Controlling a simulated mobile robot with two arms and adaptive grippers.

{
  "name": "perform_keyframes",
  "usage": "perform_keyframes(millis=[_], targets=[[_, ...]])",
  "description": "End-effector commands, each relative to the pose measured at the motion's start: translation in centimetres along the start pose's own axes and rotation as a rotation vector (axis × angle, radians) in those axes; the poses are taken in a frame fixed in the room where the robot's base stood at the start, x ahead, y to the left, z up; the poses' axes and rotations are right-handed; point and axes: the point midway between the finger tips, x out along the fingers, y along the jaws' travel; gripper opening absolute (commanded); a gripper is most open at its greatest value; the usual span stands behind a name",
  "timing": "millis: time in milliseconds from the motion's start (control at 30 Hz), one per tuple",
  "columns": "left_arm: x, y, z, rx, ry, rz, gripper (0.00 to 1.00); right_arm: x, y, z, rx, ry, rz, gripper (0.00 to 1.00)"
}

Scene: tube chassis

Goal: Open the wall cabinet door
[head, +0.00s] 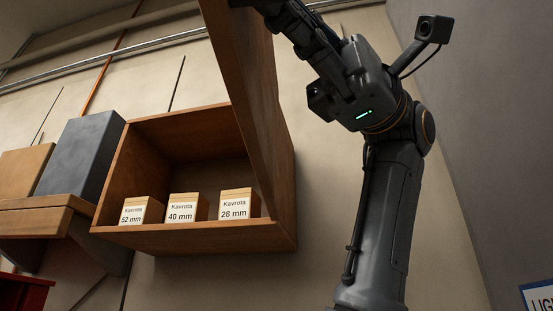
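The wooden wall cabinet (275,240) hangs on the wall in the head view. Its door (240,70) stands open at the right side and juts out toward me, running past the top edge of the view. The inside of the cabinet is exposed. My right arm rises from the lower right, and its gripper (272,10) is at the top edge, beside or over the door's upper part. The fingertips are partly cut off and dark, so I cannot tell whether they touch or grip the door. My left gripper is not in view.
Inside the cabinet stand three small labelled boxes: 52 mm (132,212), 40 mm (181,209) and 28 mm (234,206). A shelf (40,222) to the left holds a grey box (82,155) and a tan box (22,170). A grey wall (490,120) is at the right.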

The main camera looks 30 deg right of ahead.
Motion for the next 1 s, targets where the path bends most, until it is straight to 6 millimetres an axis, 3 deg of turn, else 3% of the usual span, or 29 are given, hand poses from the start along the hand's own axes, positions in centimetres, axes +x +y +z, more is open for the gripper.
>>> perform_keyframes(millis=[133, 267, 700, 1000], targets=[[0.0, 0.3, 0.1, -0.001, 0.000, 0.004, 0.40, -0.4, 0.0, 0.0, 0.001, 0.001, -0.001, 0.00], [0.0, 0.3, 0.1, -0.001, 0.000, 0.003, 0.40, -2.0, -0.1, -0.1, 0.001, 0.002, -0.002, 0.00], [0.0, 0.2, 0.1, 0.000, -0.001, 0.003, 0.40, -10.5, 0.0, -0.1, 0.002, 0.002, -0.001, 0.00], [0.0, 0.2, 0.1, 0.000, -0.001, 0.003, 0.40, -12.0, 0.0, -0.1, 0.000, -0.001, 0.001, 0.00]])
